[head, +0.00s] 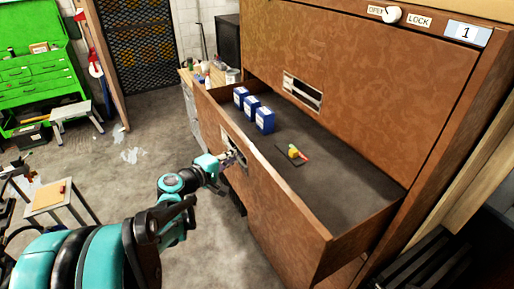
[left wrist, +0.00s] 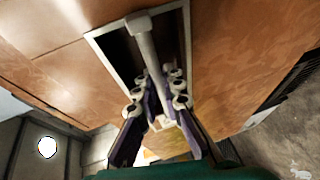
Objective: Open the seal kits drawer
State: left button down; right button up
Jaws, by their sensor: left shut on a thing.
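A large brown drawer (head: 275,195) is pulled well out of the brown cabinet (head: 400,85); no seal kits label can be read on it. Its front has a recessed pale handle (head: 241,163). My left gripper (head: 232,157) is at this handle, its arm coming from the lower left. In the left wrist view the handle bar (left wrist: 145,45) crosses a dark recess, and the fingers of my left gripper (left wrist: 164,95) are shut on it. The fingers partly hide the bar. My right gripper is not in view.
Inside the drawer are three blue boxes (head: 264,120) and a small yellow and red item (head: 295,152) on a dark pad. A closed drawer handle (head: 303,91) shows above. An OPEN/LOCK knob (head: 392,15) is at the top.

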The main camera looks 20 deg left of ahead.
pick_arm(q)
jog(key=s+a, duration=0.5)
jog(key=s, duration=0.2)
jog(key=shift+a, duration=0.25)
jog(key=shift+s+f, duration=0.1)
jog(key=c, duration=1.9)
grip_release()
jog(key=v, duration=1.2)
